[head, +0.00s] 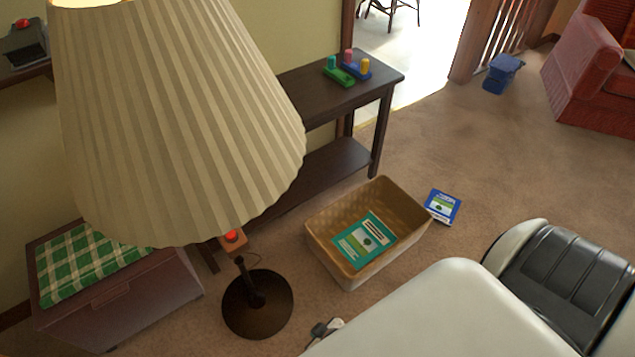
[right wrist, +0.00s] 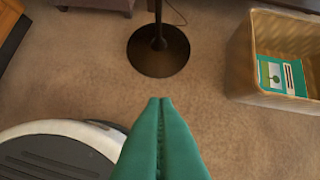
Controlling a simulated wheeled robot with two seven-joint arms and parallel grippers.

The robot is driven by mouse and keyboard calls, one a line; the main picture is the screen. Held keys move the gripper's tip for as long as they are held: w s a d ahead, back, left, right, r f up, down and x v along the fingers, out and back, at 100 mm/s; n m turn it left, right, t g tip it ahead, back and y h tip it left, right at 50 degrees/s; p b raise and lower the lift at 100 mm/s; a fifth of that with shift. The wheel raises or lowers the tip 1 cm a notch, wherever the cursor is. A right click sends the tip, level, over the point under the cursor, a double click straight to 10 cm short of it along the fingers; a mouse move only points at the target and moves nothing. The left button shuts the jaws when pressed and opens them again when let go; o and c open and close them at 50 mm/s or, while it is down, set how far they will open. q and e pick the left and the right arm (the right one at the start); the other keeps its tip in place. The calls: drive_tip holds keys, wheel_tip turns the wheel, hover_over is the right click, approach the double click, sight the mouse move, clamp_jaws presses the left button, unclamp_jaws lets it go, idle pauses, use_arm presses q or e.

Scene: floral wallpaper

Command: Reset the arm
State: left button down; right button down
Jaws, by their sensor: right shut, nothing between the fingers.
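My right gripper (right wrist: 160,102) shows in the right wrist view as two green fingers. Their tips are together and nothing is between them. It is above the carpet, in front of the lamp's round dark base (right wrist: 158,50) in that picture. In the head view a small dark and white part shows at the bottom edge, too unclear to name. My left gripper is not in view.
A wicker basket (head: 410,228) holds a green book (head: 364,240); a blue book (head: 443,206) lies beside it. The pleated lampshade (head: 180,120) blocks the left. A dark console table (head: 300,85) bears colored pegs (head: 347,70).

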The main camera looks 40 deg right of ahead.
idle(0.4)
